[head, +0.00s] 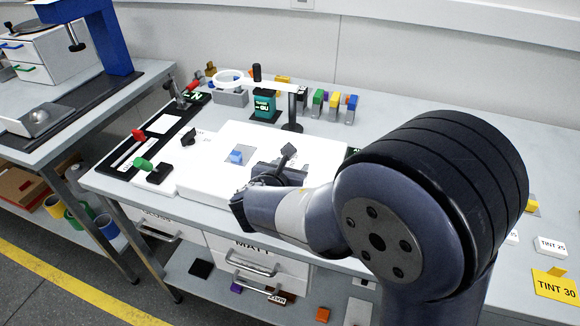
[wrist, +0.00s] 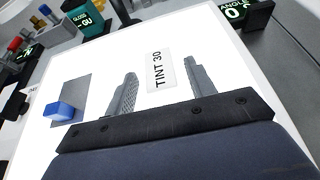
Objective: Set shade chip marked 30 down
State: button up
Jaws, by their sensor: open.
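A pale chip marked TINT 30 (wrist: 160,72) shows in the wrist view on or just over the white lit panel (wrist: 112,57). My gripper (wrist: 163,71) is open, one finger to each side of the chip, with a gap on both sides. Whether the chip touches the panel is hard to tell. In the head view my gripper (head: 284,160) is over the white panel (head: 205,178), and the chip cannot be made out there.
A blue block (wrist: 60,110) sits on a grey patch (wrist: 76,90) left of my fingers. A yellow TINT 30 card (head: 556,286) and a white TINT 25 card (head: 551,246) are at far right.

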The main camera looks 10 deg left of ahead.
jog(key=shift+r, duration=0.1)
jog(key=shift+s+r, duration=0.1)
jog(key=shift+r, duration=0.05)
jog(key=p+v, duration=0.1)
jog(key=v, duration=1)
jog(key=shift+s, duration=0.4)
jog(key=shift+w, duration=0.1)
jog(key=b+x, duration=0.1)
jog(key=x, duration=1.1)
jog(key=shift+r+p, duration=0.3)
jog(key=shift+r, duration=0.8)
